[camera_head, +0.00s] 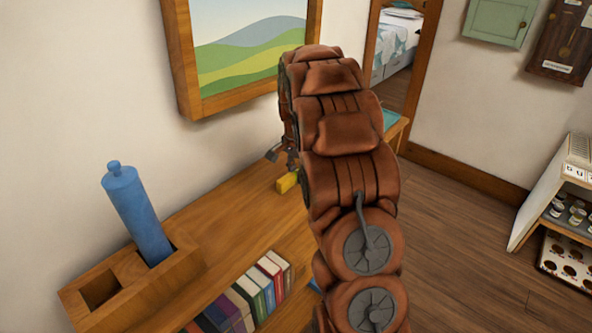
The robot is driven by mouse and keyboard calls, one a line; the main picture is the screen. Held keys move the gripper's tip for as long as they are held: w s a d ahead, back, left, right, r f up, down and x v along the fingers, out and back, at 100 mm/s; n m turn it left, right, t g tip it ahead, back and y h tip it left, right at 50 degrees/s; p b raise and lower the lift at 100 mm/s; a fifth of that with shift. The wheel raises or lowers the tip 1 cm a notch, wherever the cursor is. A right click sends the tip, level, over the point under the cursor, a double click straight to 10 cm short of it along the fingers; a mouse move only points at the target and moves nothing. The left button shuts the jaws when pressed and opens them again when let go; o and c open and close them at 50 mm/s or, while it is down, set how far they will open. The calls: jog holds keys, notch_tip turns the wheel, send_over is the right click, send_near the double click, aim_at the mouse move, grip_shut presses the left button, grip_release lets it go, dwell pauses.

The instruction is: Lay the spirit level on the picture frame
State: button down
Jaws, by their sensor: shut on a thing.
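The picture frame (186,62) hangs on the left wall. It has a wide wooden border around a painting of green hills and a blue mountain. My gripper (287,172) is low behind my brown arm, over the wooden shelf top and below the frame. It is shut on a small yellow thing, which looks like the end of the spirit level (287,182). Most of the level and part of the gripper are hidden behind my arm. The level is apart from the frame.
A wooden holder (190,262) with a blue cylinder (138,215) stands on the shelf top (235,225) at left. Several books (262,285) fill the shelf below. A mirror or doorway (400,50) showing a bed is behind. The wooden floor (455,245) at right is clear.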

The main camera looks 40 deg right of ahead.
aim_at(296, 171)
jog(key=shift+f, duration=0.2)
jog(key=shift+f, duration=0.2)
jog(key=c, duration=1)
grip_release()
jog(key=shift+r, duration=0.15)
jog(key=shift+r+b, duration=2.15)
jog(key=shift+r, duration=3.9)
jog(key=shift+s+a, duration=0.1)
